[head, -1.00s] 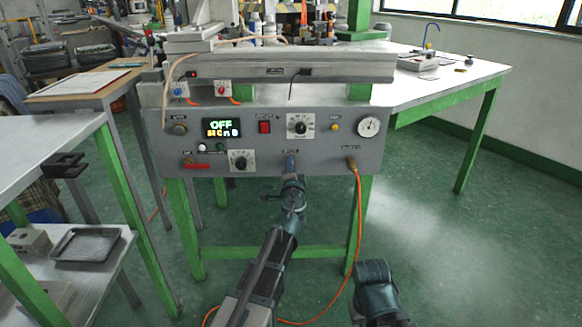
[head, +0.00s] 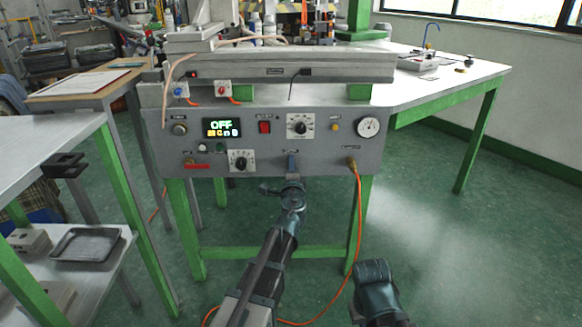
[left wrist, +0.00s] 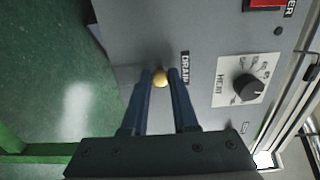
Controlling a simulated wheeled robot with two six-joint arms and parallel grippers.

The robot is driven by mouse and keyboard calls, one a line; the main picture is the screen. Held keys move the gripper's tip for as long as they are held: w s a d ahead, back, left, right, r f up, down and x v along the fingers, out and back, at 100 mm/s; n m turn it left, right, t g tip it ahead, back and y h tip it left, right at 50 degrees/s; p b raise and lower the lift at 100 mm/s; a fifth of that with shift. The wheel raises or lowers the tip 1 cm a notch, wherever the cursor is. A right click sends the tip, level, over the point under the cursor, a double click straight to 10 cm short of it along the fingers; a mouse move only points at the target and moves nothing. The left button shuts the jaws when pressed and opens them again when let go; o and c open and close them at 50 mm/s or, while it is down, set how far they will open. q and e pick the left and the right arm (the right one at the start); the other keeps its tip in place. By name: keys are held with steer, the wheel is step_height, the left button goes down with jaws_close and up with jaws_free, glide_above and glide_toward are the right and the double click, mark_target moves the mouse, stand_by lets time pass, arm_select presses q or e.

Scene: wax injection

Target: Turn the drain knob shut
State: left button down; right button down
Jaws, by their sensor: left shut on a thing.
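The drain knob (left wrist: 160,78) is a small round brass-coloured knob on the grey front panel, beside the printed word DRAIN, in the left wrist view. My left gripper (left wrist: 160,80) has its two blue fingers on either side of the knob and is shut on it. In the head view my left gripper (head: 291,166) reaches the lower middle of the wax machine's panel (head: 330,150) and hides the knob. Part of my right arm shows at the lower right, but its fingers are not seen.
An orange hose (head: 360,220) hangs from the panel's right. A shelved table (head: 50,140) stands at the left.

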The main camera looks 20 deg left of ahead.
arm_select(q)
steer(key=shift+d, duration=0.1)
steer(key=c, duration=0.7)
jaws_free()
steer(key=shift+s, duration=0.15)
